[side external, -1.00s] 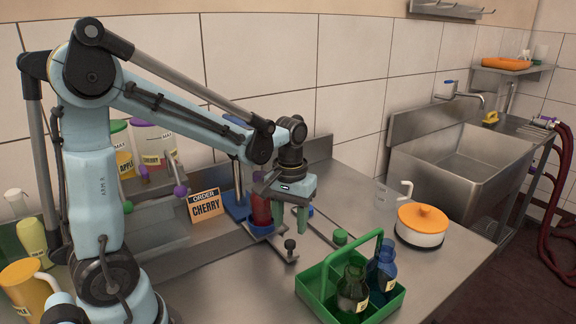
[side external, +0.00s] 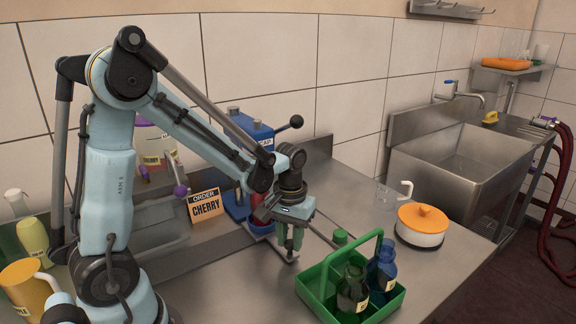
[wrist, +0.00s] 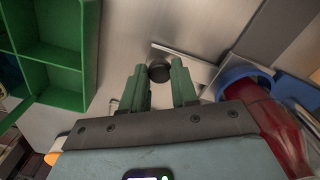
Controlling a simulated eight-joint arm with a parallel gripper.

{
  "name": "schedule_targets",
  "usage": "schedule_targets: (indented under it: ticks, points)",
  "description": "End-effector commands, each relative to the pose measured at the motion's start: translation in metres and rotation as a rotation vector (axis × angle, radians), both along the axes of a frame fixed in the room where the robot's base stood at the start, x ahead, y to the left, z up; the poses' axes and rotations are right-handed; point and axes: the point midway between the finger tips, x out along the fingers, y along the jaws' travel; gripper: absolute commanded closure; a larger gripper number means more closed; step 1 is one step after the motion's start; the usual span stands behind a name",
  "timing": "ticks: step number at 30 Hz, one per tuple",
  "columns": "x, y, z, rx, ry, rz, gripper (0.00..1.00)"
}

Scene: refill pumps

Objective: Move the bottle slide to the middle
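The bottle slide (side external: 260,229) is a blue holder on a metal rail, seen at the middle of the side view; its blue ring also shows in the wrist view (wrist: 236,74). A red bottle (side external: 261,213) stands in it and shows at the right of the wrist view (wrist: 278,124). A dark round knob (wrist: 159,72) on a metal bar lies just beyond my fingertips. My gripper (side external: 290,246) is low over that bar, fingers pointing down. In the wrist view its green fingers (wrist: 159,84) are apart, one on each side of the knob. I cannot tell whether they touch it.
A green carrier (side external: 312,277) with a dark green and a blue bottle stands at the front right. A white pot with an orange lid (side external: 422,224) is behind it. A blue capping press (side external: 250,138) and a CHERRY order sign (side external: 205,205) stand behind the slide.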

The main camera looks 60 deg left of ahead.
Motion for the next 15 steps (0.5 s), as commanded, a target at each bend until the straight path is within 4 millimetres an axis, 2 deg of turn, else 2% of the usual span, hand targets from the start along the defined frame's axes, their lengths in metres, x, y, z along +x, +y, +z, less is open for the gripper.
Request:
schedule_targets:
  ticks: [1,3,8,15]
  points:
    - [0.0,0.0,0.0,0.0,0.0,0.0,0.83]
    - [0.0,0.0,0.0,0.0,0.0,0.0,0.91]
    - [-0.003,0.0,0.0,0.0,0.0,0.0,0.91]
    - [-0.021,0.0,0.0,0.0,0.001,0.001,0.91]
